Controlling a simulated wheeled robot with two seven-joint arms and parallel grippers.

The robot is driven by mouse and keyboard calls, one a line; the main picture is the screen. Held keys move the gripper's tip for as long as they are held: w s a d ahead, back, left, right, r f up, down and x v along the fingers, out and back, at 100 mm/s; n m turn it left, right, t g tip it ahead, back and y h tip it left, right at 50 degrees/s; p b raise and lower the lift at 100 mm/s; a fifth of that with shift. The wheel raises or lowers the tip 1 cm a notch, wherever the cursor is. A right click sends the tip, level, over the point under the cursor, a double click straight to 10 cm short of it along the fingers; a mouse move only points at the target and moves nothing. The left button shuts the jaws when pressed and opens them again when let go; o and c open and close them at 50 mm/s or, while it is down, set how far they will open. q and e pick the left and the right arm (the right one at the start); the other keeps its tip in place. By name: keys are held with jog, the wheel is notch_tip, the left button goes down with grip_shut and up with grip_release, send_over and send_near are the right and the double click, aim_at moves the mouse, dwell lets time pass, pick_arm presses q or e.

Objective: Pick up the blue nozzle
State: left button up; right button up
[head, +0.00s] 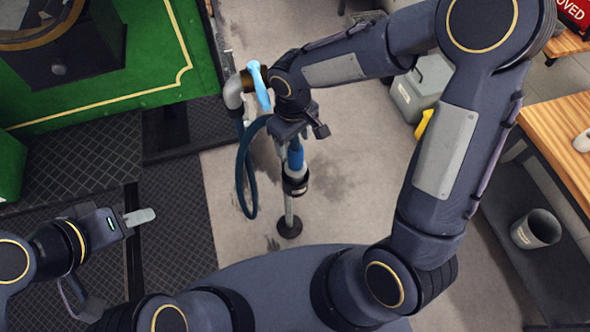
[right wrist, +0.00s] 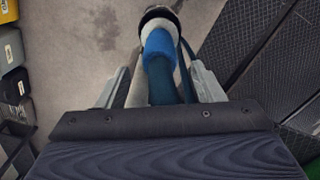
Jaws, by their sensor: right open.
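The blue nozzle (head: 295,157) stands upright at a slim floor stand (head: 289,210), with a black collar below its blue part. My right gripper (head: 301,130) is over its top and hides part of it. In the right wrist view, the blue nozzle (right wrist: 160,58) lies between the two grey fingers of my right gripper (right wrist: 163,80), which is open. I cannot tell whether either finger touches it. My left gripper (head: 140,217) is low at the left, away from the nozzle, with its fingers seen edge-on.
A dark blue hose (head: 241,175) loops beside the stand. A grey bent pipe with a light blue lever (head: 261,87) is just left of my right gripper. The green tram (head: 110,85) is at left. A wooden bench (head: 560,135) and a grey bin (head: 535,229) are at right.

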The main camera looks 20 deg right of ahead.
aim_at(295, 168)
jog(key=f, duration=0.5)
jog(key=shift+s+d+p, duration=0.15)
jog(key=shift+s+p, duration=0.15)
jog(key=shift+p, duration=0.1)
grip_shut()
